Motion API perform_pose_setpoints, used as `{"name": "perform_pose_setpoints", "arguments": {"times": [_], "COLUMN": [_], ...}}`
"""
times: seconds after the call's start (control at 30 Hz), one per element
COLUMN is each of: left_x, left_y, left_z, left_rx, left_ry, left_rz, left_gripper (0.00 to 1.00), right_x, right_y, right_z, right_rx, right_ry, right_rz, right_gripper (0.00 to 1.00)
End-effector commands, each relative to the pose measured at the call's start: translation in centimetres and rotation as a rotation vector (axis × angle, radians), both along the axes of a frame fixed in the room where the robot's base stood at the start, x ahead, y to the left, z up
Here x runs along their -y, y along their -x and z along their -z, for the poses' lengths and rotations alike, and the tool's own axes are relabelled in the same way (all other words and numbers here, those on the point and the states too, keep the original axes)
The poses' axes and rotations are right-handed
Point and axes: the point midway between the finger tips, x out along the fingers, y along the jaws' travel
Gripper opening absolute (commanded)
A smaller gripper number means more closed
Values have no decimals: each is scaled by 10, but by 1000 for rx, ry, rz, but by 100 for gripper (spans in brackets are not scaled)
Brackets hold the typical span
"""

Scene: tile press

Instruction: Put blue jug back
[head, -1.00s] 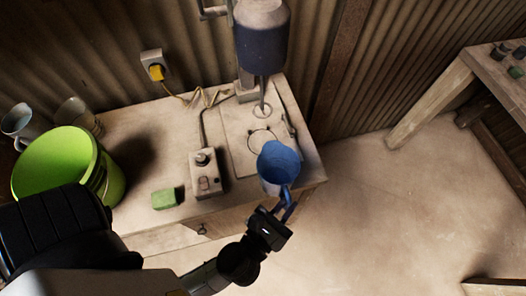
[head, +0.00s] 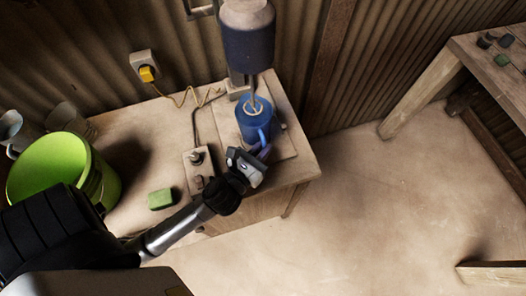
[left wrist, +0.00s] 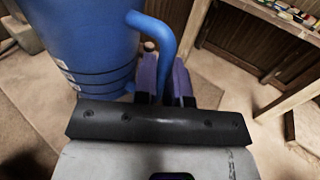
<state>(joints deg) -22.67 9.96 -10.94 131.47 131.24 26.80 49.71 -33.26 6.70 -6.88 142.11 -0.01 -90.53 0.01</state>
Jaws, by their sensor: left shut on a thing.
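The blue jug (head: 254,122) is upright over the press's base plate, right under the press head (head: 247,38), whose shaft comes down at the jug's mouth. I cannot tell whether the jug's bottom touches the plate. My left gripper (head: 262,152) is shut on the jug's handle, on the near side. In the left wrist view the jug (left wrist: 82,45) fills the upper left, and its handle (left wrist: 163,38) runs down between the purple fingers (left wrist: 166,85). My right gripper is not in view.
A control box (head: 198,167) with a cable stands left of the jug. A green sponge (head: 160,199), a lime green bucket (head: 104,184) and pale jugs (head: 62,117) are farther left on the table (head: 300,165). Open floor lies to the right, with another wooden table (head: 462,50) beyond.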

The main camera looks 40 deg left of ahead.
Motion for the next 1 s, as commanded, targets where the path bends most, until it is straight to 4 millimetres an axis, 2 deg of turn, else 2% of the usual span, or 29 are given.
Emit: {"name": "perform_pose_setpoints", "arguments": {"times": [0.03, 0.17, 0.6, 0.63, 0.8, 0.87, 1.0], "left_x": [0, 0, 0, 0, 0, 0, 0], "left_y": [0, 0, 0, 0, 0, 0, 0], "left_z": [11, 26, 30, 29, 29, 29, 29], "left_rx": [-2, -3, 0, -1, -1, -1, -1], "left_ry": [1, 2, -2, -1, -1, 0, 0], "left_rz": [-2, -2, 0, 0, 0, 0, 0], "left_gripper": [0, 0, 0, 15, 31, 37, 37], "right_x": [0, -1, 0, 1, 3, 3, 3], "right_y": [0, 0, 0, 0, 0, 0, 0], "right_z": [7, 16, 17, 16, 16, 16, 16], "right_rx": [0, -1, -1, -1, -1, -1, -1], "right_ry": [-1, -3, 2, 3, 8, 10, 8], "right_rz": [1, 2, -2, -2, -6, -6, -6], "right_gripper": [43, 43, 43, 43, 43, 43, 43]}}
